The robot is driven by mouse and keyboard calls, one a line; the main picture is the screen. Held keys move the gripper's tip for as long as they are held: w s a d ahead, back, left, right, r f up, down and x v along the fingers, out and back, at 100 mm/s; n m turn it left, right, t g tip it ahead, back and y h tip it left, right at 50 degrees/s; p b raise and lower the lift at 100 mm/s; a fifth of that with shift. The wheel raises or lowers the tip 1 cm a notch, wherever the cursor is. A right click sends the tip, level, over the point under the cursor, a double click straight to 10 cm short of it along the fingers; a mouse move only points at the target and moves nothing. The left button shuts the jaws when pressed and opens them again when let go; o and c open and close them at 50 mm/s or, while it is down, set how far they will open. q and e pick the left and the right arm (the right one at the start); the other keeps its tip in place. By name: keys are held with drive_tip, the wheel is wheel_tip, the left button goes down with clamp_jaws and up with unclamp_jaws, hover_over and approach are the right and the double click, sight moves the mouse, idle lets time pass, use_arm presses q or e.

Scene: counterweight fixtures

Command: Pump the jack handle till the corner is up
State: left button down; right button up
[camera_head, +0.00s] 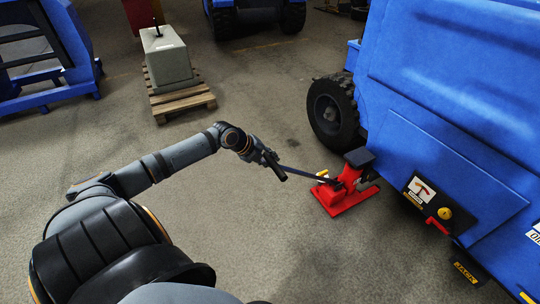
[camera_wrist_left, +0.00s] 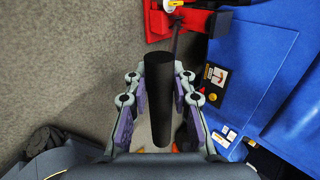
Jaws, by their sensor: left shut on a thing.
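The red jack (camera_head: 345,190) stands on the floor beside the blue machine (camera_head: 455,90), with its dark pad by the machine's lower corner. Its dark handle (camera_head: 305,174) slants out to the left and ends in a black grip. My left gripper (camera_head: 270,162) is at the outer end of this handle. In the left wrist view the black handle grip (camera_wrist_left: 158,95) lies between the two fingers of my left gripper, which is shut on it. Part of the red jack (camera_wrist_left: 185,22) shows at the top there. My right gripper is not in view.
A black tyre (camera_head: 331,112) of the machine stands behind the jack. The machine's side has a sign (camera_head: 420,190) and a red lever (camera_head: 437,226). A concrete block (camera_head: 167,58) sits on a wooden pallet (camera_head: 183,101) at the back left. The floor between is clear.

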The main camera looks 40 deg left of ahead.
use_arm(q)
drive_tip(key=shift+s+a+f, duration=0.15)
drive_tip(key=shift+s, duration=0.05)
drive_tip(key=s+a+f+t, duration=0.2)
drive_tip(key=s+f, duration=0.4)
drive_tip(key=f, duration=0.3)
drive_tip(key=shift+a+f+t+h, duration=0.15)
drive_tip(key=shift+f+t+h, duration=0.15)
drive_tip(key=shift+h, duration=0.1)
drive_tip(key=shift+w+r, duration=0.1)
